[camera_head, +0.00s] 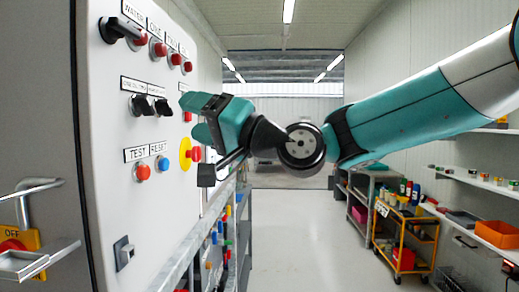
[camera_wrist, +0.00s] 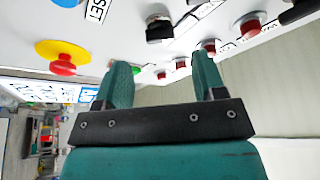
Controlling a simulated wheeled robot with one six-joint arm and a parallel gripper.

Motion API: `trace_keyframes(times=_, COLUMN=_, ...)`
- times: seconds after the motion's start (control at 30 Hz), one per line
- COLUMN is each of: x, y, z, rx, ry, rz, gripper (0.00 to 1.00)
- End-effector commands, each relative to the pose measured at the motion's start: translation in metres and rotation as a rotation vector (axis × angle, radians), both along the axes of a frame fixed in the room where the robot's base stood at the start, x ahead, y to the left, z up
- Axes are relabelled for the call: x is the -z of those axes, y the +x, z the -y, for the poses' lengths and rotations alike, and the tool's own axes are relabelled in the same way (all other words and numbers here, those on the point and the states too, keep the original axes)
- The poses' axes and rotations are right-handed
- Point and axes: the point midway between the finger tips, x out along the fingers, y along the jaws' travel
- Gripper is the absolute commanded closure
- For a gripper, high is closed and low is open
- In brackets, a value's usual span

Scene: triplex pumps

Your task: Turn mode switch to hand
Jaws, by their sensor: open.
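The white control panel (camera_head: 105,75) stands at the left. Two black rotary switches, a left one (camera_head: 140,103) and a right one (camera_head: 162,107), sit side by side at mid-height under small labels that I cannot read clearly. A larger black switch (camera_head: 120,28) is at the top left. I cannot tell which is the mode switch. My gripper (camera_head: 193,117) is open and empty, its teal fingers pointing at the panel, right of the two switches and apart from them. In the wrist view, a black switch (camera_wrist: 159,28) lies beyond the open fingers (camera_wrist: 160,62), roughly between them.
Several red buttons (camera_head: 159,49) line the panel's top. A red test button (camera_head: 142,172), a blue reset button (camera_head: 162,163) and a red emergency stop (camera_head: 195,154) on yellow are lower. A metal rack (camera_head: 245,225) stands beside the panel. The middle floor (camera_head: 300,230) is clear.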

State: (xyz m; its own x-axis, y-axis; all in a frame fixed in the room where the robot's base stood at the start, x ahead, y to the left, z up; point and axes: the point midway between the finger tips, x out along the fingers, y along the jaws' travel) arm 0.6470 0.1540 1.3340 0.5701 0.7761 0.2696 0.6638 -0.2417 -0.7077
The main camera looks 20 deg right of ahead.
Motion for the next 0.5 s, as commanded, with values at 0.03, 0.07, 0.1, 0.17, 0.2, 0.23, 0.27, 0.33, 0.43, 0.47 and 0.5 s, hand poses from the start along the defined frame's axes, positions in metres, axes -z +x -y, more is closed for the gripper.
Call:
trace_keyframes(times=0.03, x=0.010, y=-0.007, z=0.013, rx=0.007, ry=0.001, rz=0.002, gripper=0.36)
trace_keyframes(times=0.07, x=0.012, y=-0.011, z=0.019, rx=0.008, ry=0.000, rz=0.001, gripper=0.36)
trace_keyframes(times=0.1, x=0.015, y=-0.018, z=0.027, rx=0.007, ry=0.000, rz=0.001, gripper=0.36)
trace_keyframes(times=0.17, x=0.019, y=-0.026, z=0.039, rx=0.008, ry=0.000, rz=0.001, gripper=0.36)
trace_keyframes(times=0.2, x=0.022, y=-0.032, z=0.047, rx=0.008, ry=0.000, rz=0.001, gripper=0.36)
trace_keyframes(times=0.23, x=0.023, y=-0.037, z=0.052, rx=0.008, ry=0.000, rz=0.001, gripper=0.36)
trace_keyframes(times=0.27, x=0.025, y=-0.040, z=0.058, rx=0.008, ry=0.000, rz=0.002, gripper=0.36)
trace_keyframes(times=0.33, x=0.028, y=-0.049, z=0.070, rx=0.008, ry=0.000, rz=0.002, gripper=0.36)
trace_keyframes(times=0.43, x=0.031, y=-0.058, z=0.082, rx=0.006, ry=-0.001, rz=0.002, gripper=0.36)
trace_keyframes(times=0.47, x=0.032, y=-0.060, z=0.085, rx=0.006, ry=-0.001, rz=0.002, gripper=0.36)
trace_keyframes(times=0.5, x=0.033, y=-0.063, z=0.088, rx=0.005, ry=-0.001, rz=0.001, gripper=0.36)
